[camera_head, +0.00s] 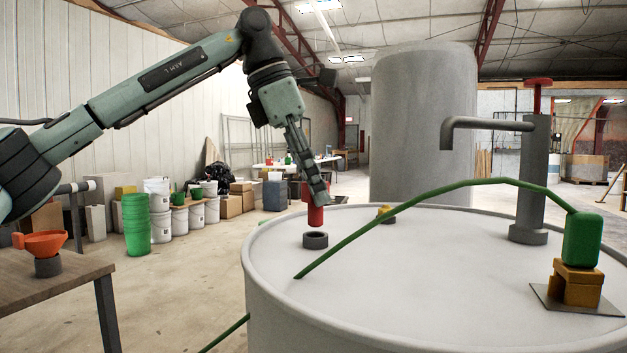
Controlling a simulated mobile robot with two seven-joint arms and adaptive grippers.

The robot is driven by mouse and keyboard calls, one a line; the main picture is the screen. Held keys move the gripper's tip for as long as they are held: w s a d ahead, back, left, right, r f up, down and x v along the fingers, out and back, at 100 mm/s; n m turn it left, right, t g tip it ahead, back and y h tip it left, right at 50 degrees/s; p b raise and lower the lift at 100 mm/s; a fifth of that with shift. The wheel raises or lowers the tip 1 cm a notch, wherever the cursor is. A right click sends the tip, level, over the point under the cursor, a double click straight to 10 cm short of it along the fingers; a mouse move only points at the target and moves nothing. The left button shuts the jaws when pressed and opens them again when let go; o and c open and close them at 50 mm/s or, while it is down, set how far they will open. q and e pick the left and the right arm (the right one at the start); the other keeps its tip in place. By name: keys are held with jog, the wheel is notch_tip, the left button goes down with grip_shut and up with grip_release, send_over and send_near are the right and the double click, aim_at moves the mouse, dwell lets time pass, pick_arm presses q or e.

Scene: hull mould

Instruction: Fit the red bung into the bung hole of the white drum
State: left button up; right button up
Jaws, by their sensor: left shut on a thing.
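The red bung (316,214) is a small red cylinder, upright, held at the lower end of my left gripper (318,194). The gripper is shut on it. My right gripper is not in view.
On the drum stand a grey pump (530,180) with a bent spout, a yellow fitting (385,213) and a green block on a brown base (576,284). A green hose (400,208) arches across the top, close right of the hole. A wooden table (60,290) holds an orange funnel (42,243).

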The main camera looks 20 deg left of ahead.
aim_at(308, 201)
pick_arm(q)
jog(key=shift+p, duration=0.65)
dwell(1.7)
jog(key=shift+f+b, duration=1.5)
jog(key=shift+f, duration=0.95)
jog(key=o, duration=1.2)
jog(key=shift+r, duration=0.1)
jog(key=v, duration=1.1)
jog(key=shift+r, duration=0.4)
jog(key=shift+a, duration=0.2)
